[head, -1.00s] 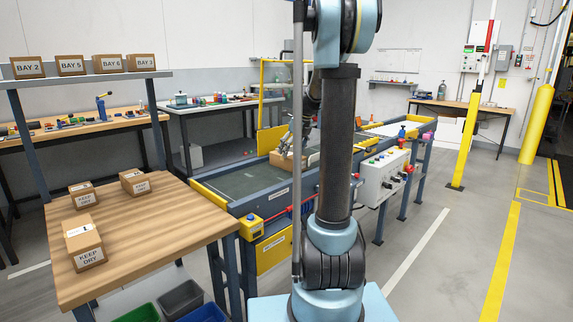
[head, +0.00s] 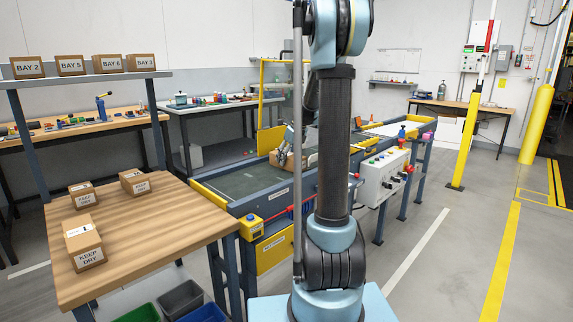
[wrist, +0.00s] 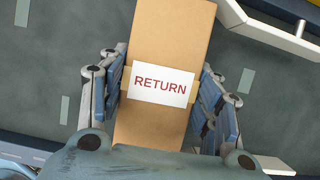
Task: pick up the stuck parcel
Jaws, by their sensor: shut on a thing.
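The stuck parcel is a brown cardboard box (wrist: 165,40) with a white label reading RETURN. In the wrist view it stands between the two fingers of my gripper (wrist: 164,88), which press on its left and right sides. In the head view the parcel (head: 294,161) is on or just above the conveyor (head: 245,184), partly hidden by my arm. My gripper (head: 285,152) is at its left part there. I cannot tell whether the box is clear of the belt.
A pale metal guide bar (wrist: 270,32) lies close to the parcel's upper right in the wrist view. A yellow-framed guard (head: 269,140) stands behind the conveyor, and a control box (head: 383,180) is on its front. A wooden table (head: 150,230) with several small boxes is at left.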

